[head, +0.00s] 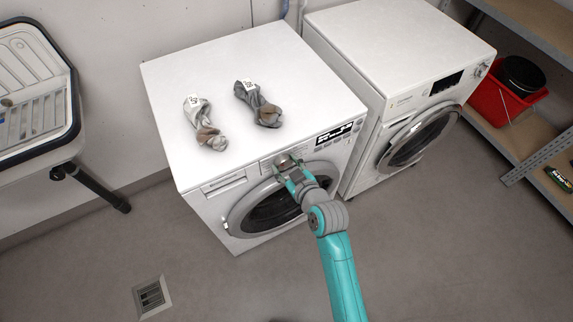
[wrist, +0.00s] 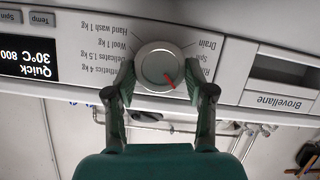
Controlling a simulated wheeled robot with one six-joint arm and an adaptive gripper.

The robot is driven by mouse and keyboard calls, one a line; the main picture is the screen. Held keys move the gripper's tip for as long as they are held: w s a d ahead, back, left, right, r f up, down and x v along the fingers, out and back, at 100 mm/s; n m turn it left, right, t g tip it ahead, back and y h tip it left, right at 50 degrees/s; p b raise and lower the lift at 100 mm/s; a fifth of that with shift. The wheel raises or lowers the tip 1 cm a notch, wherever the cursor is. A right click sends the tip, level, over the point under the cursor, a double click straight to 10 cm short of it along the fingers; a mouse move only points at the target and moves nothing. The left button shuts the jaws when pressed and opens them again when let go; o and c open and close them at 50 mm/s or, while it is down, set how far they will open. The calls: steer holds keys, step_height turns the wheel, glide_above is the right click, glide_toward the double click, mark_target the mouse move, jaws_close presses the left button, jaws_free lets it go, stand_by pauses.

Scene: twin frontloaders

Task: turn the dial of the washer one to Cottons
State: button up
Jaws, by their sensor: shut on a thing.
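The washer being handled (head: 300,75) is the white left machine in the head view. Its round silver dial (wrist: 158,62) sits on the front panel; the wrist view shows the panel upside down. My gripper (wrist: 160,76) has one finger on each side of the dial and is shut on it; in the head view my gripper (head: 287,168) is at the washer's front panel. The dial's red mark (wrist: 169,83) points down and slightly right in the wrist view. Drain, Spin, Hand wash, Wool, Delicates and Synthetics labels show; no Cottons label is visible. The display (wrist: 28,58) reads Quick, 30°C, 800.
Two grey socks (head: 205,125) (head: 258,104) lie on the washer's top. A second white washer (head: 400,50) stands close on the right. A shelf with a red bucket (head: 497,103) is at far right, a sink (head: 70,100) at left. The floor in front is clear.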

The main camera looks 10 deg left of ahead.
steer(key=shift+w+d+m+g+y, duration=0.15)
steer(key=shift+m+g+y, duration=0.2)
steer(key=shift+m, duration=0.45)
steer(key=shift+d+m+g+y, duration=0.1)
steer(key=shift+m+g+y, duration=0.25)
steer(key=shift+m+y, duration=0.65)
steer(key=shift+m+h, duration=0.25)
steer(key=shift+m, duration=0.05)
steer(key=o, duration=1.2)
steer(key=shift+c, duration=0.2)
